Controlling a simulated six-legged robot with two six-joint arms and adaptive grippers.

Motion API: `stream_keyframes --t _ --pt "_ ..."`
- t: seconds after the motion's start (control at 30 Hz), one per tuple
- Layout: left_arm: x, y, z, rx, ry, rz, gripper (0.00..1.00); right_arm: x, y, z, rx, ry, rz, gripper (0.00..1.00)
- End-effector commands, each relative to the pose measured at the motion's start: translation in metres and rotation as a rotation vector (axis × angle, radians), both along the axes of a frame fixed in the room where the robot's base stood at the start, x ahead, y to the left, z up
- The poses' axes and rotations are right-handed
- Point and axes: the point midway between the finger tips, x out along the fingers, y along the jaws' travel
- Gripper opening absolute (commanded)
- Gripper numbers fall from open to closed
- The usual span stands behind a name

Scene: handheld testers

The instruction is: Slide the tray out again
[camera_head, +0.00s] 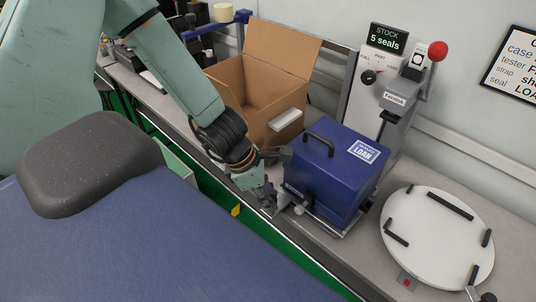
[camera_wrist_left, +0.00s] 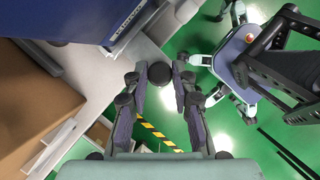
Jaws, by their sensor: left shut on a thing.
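A metal tray (camera_head: 332,229) shows as a thin pale edge under a blue case (camera_head: 330,178) on the bench. The case has a black top handle and a LOAN label. My left gripper (camera_head: 276,184) is at the case's near left side, low by the tray's front. In the left wrist view its fingers (camera_wrist_left: 161,82) are closed around a dark round knob (camera_wrist_left: 159,73), beside the blue case (camera_wrist_left: 70,18). Most of the tray is hidden by the case and the gripper.
An open cardboard box (camera_head: 245,85) stands behind my left arm. A grey sealing press (camera_head: 395,100) with a red-knobbed lever stands behind the case. A round white turntable (camera_head: 437,240) with black stops is at the right. Green floor lies beyond the bench edge.

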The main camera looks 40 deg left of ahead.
Motion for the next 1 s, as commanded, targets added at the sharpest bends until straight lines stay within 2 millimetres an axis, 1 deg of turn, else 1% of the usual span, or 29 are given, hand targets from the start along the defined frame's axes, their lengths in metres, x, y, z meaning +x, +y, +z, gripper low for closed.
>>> stream_keyframes --t 0.03,0.1,0.13,0.4,0.77,1.0 --pt "-0.006 -0.002 -0.003 -0.003 0.014 -0.001 0.00 0.000 0.000 0.000 0.000 0.000 0.000 0.00" --pt "-0.006 -0.002 -0.003 -0.002 0.015 -0.001 0.00 0.000 0.000 0.000 0.000 0.000 0.000 0.00" --pt "-0.006 -0.002 -0.003 -0.002 0.015 -0.001 0.26 0.000 0.000 0.000 0.000 0.000 0.000 0.00" --pt "-0.005 -0.002 -0.002 -0.002 0.010 -0.001 0.48 0.000 0.000 0.000 0.000 0.000 0.000 0.00" --pt "-0.005 -0.001 0.000 -0.001 0.005 0.003 0.48 0.000 0.000 0.000 0.000 0.000 0.000 0.00" --pt "-0.002 0.001 0.010 0.003 -0.002 0.008 0.48 0.000 0.000 0.000 0.000 0.000 0.000 0.00"
